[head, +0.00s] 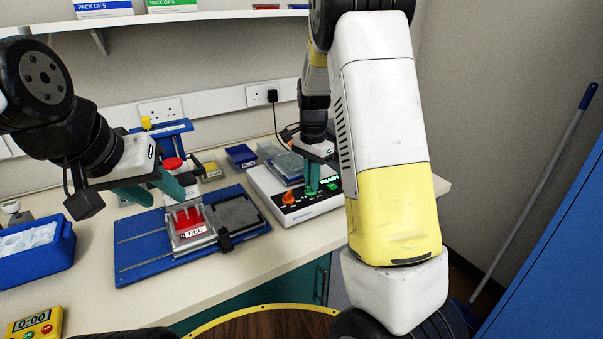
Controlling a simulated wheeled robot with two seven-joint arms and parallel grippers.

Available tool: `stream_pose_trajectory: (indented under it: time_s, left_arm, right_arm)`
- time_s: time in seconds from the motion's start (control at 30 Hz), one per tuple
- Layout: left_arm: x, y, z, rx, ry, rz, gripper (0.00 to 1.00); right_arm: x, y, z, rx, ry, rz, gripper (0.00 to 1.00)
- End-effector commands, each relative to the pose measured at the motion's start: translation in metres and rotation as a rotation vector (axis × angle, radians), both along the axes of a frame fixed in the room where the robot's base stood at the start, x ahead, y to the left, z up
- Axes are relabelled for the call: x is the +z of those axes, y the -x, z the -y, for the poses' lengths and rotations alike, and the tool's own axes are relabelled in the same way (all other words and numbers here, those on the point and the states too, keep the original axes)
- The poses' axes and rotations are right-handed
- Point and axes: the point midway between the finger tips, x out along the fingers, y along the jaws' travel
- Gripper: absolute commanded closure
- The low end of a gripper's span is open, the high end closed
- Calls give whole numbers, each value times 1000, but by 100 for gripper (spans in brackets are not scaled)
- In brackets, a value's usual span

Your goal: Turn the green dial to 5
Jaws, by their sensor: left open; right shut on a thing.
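The green dial (310,193) sits on the sloping front panel of a white bench instrument (318,208). An orange dial (288,198) is left of it and a small lit green display is to its right. My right gripper (312,187) points down from above, with its teal fingers shut on the green dial. The fingers partly hide the dial, and I cannot read its setting. My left gripper (168,191) is open and empty, above the blue platform on the left, apart from the instrument.
A blue platform (140,250) bears a red block labelled RED and a grey plate. A blue ice tub (45,252) and a yellow timer (35,322) stand at the left. My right arm covers the instrument's right side. The bench's front strip is mostly clear.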

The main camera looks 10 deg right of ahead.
Motion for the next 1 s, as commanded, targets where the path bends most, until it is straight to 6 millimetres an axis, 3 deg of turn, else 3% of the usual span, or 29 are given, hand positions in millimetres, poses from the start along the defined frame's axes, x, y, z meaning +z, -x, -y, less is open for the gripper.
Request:
stream_pose_trajectory:
  time_s: [0.1, 0.13, 0.23, 0.6, 1.0]
  left_arm:
    - [0, 0, 0, 0, 0, 0, 58]
    - [0, 0, 0, 0, 0, 0, 58]
    - [0, 0, 0, 0, 0, 0, 58]
    - [0, 0, 0, 0, 0, 0, 58]
    - [0, 0, 0, 0, 0, 0, 58]
  right_arm:
    - [1, -1, 0, -2, -1, 3, 100]
    - [1, -1, 0, -2, -1, 3, 88]
    - [1, -1, 0, -1, -1, 3, 70]
    - [5, -1, 0, 0, 0, 2, 70]
    - [66, -1, 0, 0, -1, 4, 70]
